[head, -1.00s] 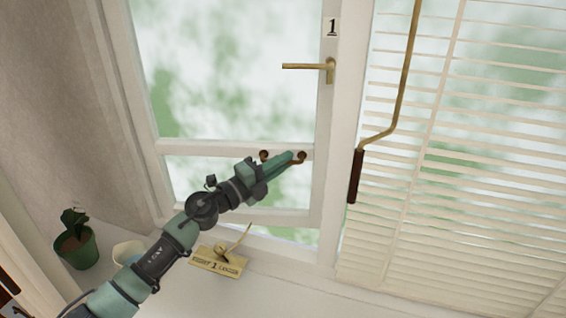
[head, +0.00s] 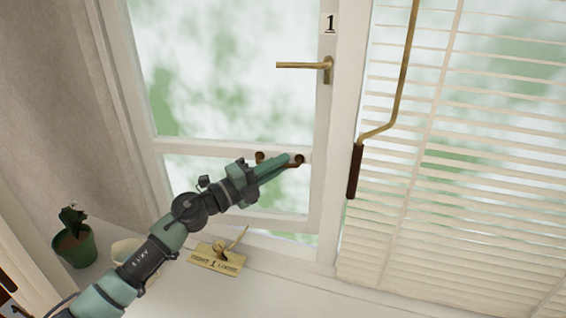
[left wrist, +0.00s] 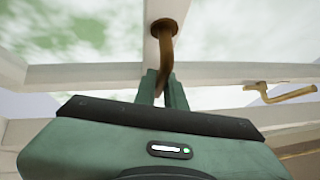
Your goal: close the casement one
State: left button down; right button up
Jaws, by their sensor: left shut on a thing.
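Casement one (head: 314,110) is a white framed window marked with a black 1 in the head view. A brass lever handle (head: 327,68) sticks out to the left from its right stile. A brown pull handle (head: 261,156) with two round mounts sits on its lower rail; it also shows in the left wrist view (left wrist: 166,50). My left gripper (head: 290,160) is shut on this pull handle, near its right mount. In the left wrist view the fingers (left wrist: 162,90) clasp its bar. I cannot tell how wide any gap to the frame is. My right gripper is not in view.
A brass plate with a small lever (head: 216,258) lies on the sill below the casement. A potted plant (head: 74,245) and a pale cup (head: 127,250), partly behind my arm, stand left. A crank with a dark grip (head: 354,172) hangs before the blind (head: 450,190) at right.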

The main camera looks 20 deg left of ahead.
pick_arm(q)
jog(key=s+m+g+h+b, duration=0.2)
jog(key=s, duration=0.5)
jog(key=shift+s+a+f+h+b, duration=0.25)
jog(key=shift+a+h+b, duration=0.1)
jog(key=shift+a+h, duration=0.1)
jog(key=shift+g, duration=0.4)
jog(key=c, duration=1.5)
grip_release()
jog(key=shift+s, duration=0.1)
jog(key=shift+c, duration=0.2)
jog(key=shift+o, duration=0.3)
jog(key=shift+s+a+r, duration=0.2)
jog(key=shift+a, duration=0.05)
jog(key=b+v, duration=0.3)
jog(key=v, duration=0.4)
jog(key=shift+s+a, duration=0.25)
jog(key=shift+s, duration=0.05)
jog(key=shift+f, duration=0.15)
